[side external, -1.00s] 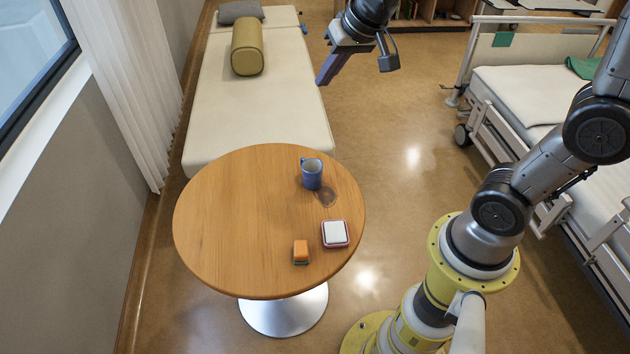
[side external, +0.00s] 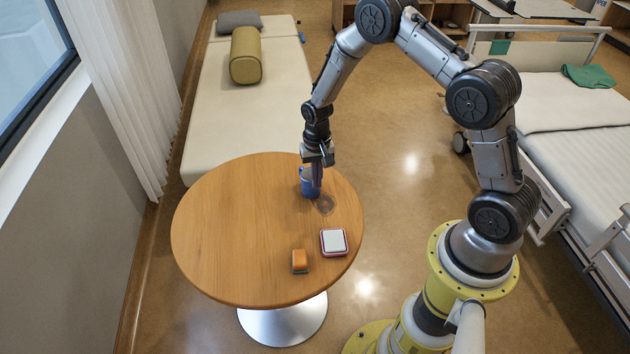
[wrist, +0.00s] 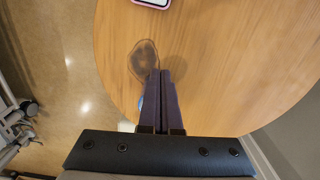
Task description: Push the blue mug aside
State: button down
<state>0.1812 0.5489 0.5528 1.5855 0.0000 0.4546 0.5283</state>
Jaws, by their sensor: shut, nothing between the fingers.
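The blue mug (side external: 305,188) stands on the round wooden table (side external: 225,230), near its far right edge. My gripper (side external: 317,184) points down at the mug in the side view and partly hides it. The fingers are shut with nothing between them. I cannot tell whether they touch the mug. In the wrist view the closed fingers (wrist: 160,73) reach over the table, and only a sliver of blue, likely the mug (wrist: 140,103), shows at their left.
A dark translucent patch (side external: 325,205) lies on the table just in front of the mug. A white-topped, red-edged square item (side external: 333,242) and an orange block (side external: 299,259) are nearer. The table's left half is clear. A cream couch (side external: 235,120) stands behind.

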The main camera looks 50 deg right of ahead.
aim_at(308, 180)
notch_tip(308, 180, down, 8)
jog(key=shift+f, duration=0.15)
jog(key=shift+w+d+f, duration=0.1)
jog(key=shift+w+d, duration=0.65)
jog(key=shift+w, duration=0.15)
jog(key=shift+w+d, duration=0.55)
jog(key=shift+w, duration=0.1)
jog(key=w+d, duration=0.3)
jog(key=w, duration=0.1)
jog(key=w+d, duration=0.3)
jog(key=shift+w+d, duration=0.3)
jog(key=shift+w, duration=0.05)
jog(key=shift+s+a, duration=0.1)
